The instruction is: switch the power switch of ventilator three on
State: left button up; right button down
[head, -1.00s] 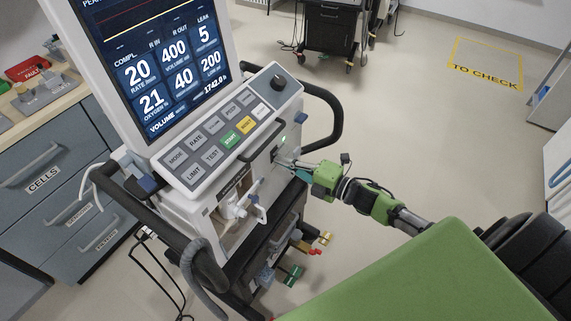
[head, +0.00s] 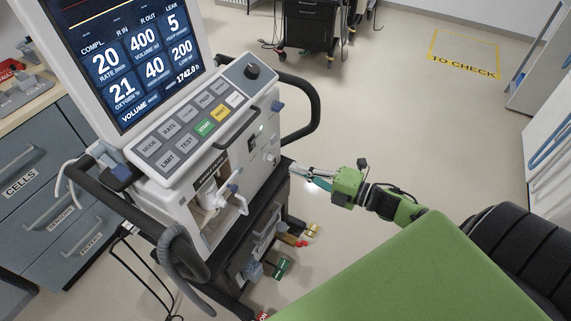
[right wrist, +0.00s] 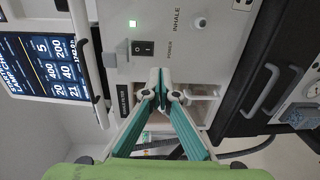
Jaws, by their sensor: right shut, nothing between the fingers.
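The ventilator (head: 172,205) stands in the head view with its screen (head: 130,55) lit and a key panel below it. The black power switch (right wrist: 143,48), marked with a line and a circle, is in the right wrist view beside the word POWER. My right gripper (head: 292,168) is shut and empty, to the right of the front panel and apart from the switch. My left gripper is not in view.
A black side handle (head: 316,105) curves out at the ventilator's right. A white filter part (head: 212,198) hangs in a recess of the front. A drawer cabinet (head: 35,185) stands at the left. The floor right of the ventilator is clear up to the TO CHECK marking (head: 464,58).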

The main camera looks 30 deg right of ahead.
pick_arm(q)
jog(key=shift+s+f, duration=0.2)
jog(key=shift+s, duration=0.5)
pick_arm(e)
jog(key=shift+v, duration=1.05)
jog(key=shift+f, duration=0.2)
jog(key=shift+f, duration=0.1)
